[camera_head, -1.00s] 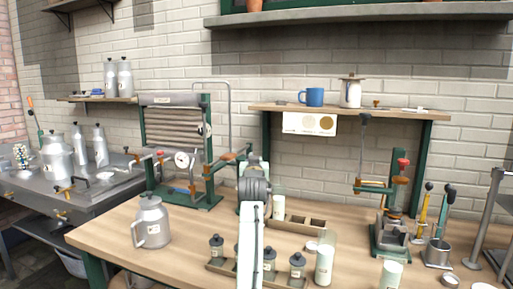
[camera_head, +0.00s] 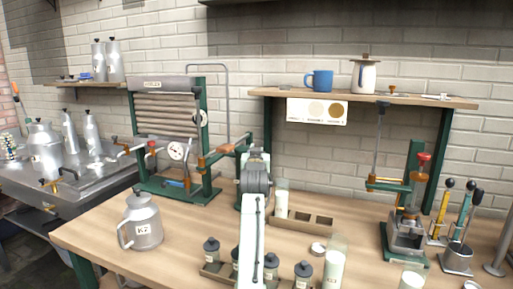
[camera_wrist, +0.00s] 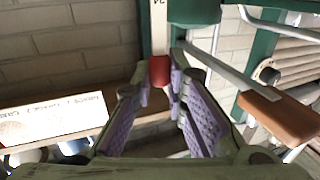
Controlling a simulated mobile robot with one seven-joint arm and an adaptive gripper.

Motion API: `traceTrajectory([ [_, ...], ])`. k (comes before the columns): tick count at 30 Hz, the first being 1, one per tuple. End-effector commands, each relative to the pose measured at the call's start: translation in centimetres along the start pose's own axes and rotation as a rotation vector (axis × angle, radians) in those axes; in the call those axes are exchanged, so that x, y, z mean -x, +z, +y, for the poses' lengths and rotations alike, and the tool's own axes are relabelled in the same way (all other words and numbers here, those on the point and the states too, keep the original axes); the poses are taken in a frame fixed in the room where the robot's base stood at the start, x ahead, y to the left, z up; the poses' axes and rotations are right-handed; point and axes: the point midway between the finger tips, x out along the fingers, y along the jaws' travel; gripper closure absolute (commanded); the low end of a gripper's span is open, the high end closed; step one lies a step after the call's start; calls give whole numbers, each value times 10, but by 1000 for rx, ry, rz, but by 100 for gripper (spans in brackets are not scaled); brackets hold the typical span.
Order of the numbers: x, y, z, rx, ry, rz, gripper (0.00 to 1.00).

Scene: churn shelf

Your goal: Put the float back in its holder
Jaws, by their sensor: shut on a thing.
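My gripper (camera_wrist: 158,95), with purple pads, shows in the wrist view. It is shut on a slim thing with a red band and a white marked stem, which looks like the float (camera_wrist: 159,70). The stem runs to the top edge of the wrist view, which looks upside down. In the head view my arm hides the fingertips and the held thing. I cannot tell for sure which object is the holder. A wooden tray with compartments (camera_head: 297,228) stands on the bench just right of my arm, with a pale cylinder (camera_head: 281,199) at its left end.
A shelf (camera_head: 440,101) carries a blue mug (camera_head: 320,80) and a white pot (camera_head: 364,75), with a sign (camera_head: 317,111) below. A roller machine (camera_head: 169,125) is left. Small dark-lidded jars (camera_head: 303,275) and a steel can (camera_head: 142,222) stand in front. A green press (camera_head: 405,215) is right.

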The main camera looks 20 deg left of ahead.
Motion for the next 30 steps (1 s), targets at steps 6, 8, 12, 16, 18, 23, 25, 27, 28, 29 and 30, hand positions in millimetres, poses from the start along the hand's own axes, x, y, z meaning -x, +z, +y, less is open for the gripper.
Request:
traceTrajectory([
  [6, 0, 18, 0, 0, 0, -1, 100],
  [8, 0, 25, 0, 0, 0, 0, 100],
  [12, 0, 36, 0, 0, 0, 1, 100],
  [16, 0, 47, 1, 0, 0, 0, 100],
  [18, 0, 52, 1, 0, 0, 0, 100],
  [23, 0, 64, 1, 0, 0, 1, 100],
  [25, 0, 70, 1, 0, 0, 1, 100],
  [27, 0, 76, 1, 0, 0, 1, 100],
  [28, 0, 78, 1, 0, 0, 1, 100],
  [29, 0, 80, 1, 0, 0, 1, 100],
  [30, 0, 83, 1, 0, 0, 1, 100],
])
